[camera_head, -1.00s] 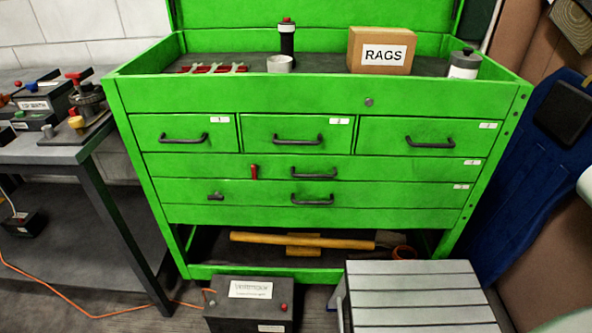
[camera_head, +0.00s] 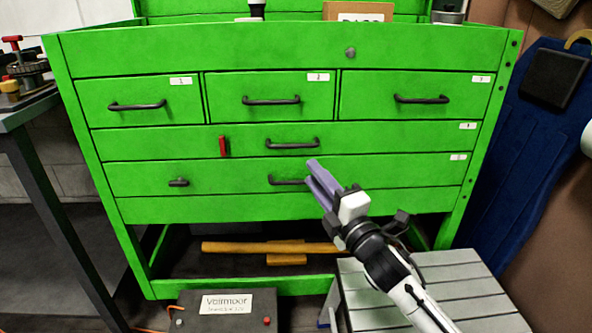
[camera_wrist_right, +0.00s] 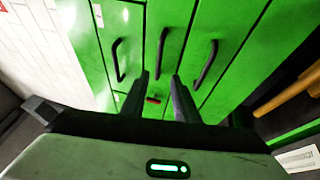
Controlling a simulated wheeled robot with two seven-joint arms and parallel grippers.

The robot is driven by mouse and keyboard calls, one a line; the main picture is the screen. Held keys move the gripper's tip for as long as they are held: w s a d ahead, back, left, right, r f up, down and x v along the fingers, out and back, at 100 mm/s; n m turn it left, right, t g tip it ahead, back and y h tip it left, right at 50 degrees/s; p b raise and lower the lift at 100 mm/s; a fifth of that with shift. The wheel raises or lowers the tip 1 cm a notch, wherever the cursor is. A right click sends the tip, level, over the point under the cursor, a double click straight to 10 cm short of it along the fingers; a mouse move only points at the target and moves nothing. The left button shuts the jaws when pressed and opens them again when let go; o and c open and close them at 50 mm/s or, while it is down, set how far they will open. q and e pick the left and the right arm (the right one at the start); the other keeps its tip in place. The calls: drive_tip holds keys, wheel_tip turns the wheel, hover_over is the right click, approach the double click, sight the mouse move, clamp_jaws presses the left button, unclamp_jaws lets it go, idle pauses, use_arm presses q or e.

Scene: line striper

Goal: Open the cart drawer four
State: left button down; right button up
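Drawer four (camera_head: 375,138) is the wide green upper drawer under the three small ones, and it is closed flush. Its dark bar handle (camera_head: 292,144) is in the middle, and a small upright red latch (camera_head: 223,146) is left of it. My right gripper (camera_head: 318,184) is in front of the cart, at the lower drawer's handle height, below and right of drawer four's handle. In the right wrist view, its two dark fingers (camera_wrist_right: 161,92) are apart with nothing between them. Drawer four's handle (camera_wrist_right: 163,50) and the red latch (camera_wrist_right: 153,99) show beyond. My left gripper is not in view.
The lower wide drawer's handle (camera_head: 286,181) is partly hidden by my right gripper. A dark knob (camera_head: 178,182) is on that drawer. A grey slatted step (camera_head: 450,290) and a dark box (camera_head: 225,308) stand below. A table (camera_head: 40,115) is at left.

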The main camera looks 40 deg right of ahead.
sight(294, 147)
drive_tip(key=b+x, duration=0.1)
drive_tip(key=x, duration=0.9)
drive_tip(key=shift+w+d+r+b, duration=0.1)
drive_tip(key=shift+r+b, duration=0.15)
drive_tip(key=shift+b, duration=0.15)
clamp_jaws()
